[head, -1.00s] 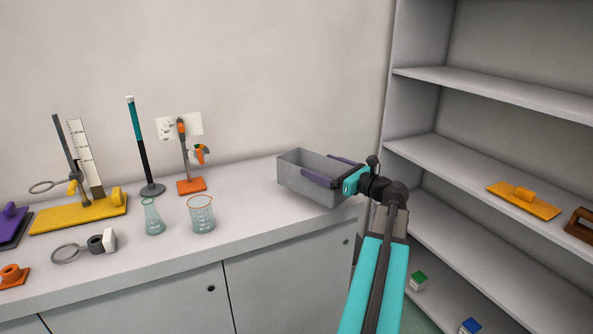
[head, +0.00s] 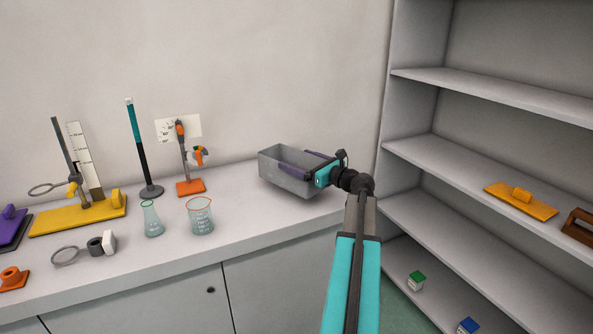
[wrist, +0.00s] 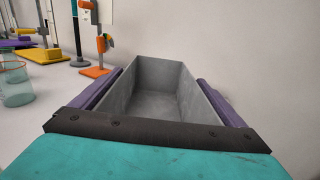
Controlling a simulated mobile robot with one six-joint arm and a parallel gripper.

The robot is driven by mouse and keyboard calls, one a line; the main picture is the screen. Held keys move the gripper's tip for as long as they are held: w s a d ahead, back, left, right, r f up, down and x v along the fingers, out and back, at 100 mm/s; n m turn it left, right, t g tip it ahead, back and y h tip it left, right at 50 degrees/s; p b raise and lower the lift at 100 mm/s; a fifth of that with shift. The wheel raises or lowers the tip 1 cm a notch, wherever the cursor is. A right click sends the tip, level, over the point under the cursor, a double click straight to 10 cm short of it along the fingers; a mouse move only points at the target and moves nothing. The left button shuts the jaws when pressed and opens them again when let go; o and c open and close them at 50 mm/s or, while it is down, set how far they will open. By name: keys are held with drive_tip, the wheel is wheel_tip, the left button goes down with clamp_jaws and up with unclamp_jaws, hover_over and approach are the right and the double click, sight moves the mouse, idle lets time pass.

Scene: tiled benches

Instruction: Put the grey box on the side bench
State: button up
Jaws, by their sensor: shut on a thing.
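The grey box (head: 284,180) is an open-topped, empty bin at the right end of the side bench (head: 240,215). In the wrist view the box (wrist: 150,92) lies straight ahead between the two purple fingers. My gripper (head: 306,169) is shut on the box, with one finger along each long side. The box is upright and level, over the bench top near the back wall. I cannot tell whether its underside touches the bench or hangs just above it.
A shelf unit (head: 470,85) rises to the right. The bench between the beaker and the box is clear.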

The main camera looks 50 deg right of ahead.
drive_tip(key=shift+w, duration=0.5)
drive_tip(key=shift+w+f, duration=0.2)
drive_tip(key=shift+f, duration=1.6)
drive_tip(key=shift+f, duration=0.15)
drive_tip(key=o, duration=1.3)
drive_tip(key=shift+p, duration=0.3)
drive_tip(key=s+b, duration=0.1)
drive_tip(key=s, duration=1.1)
drive_tip(key=shift+s+d, duration=0.1)
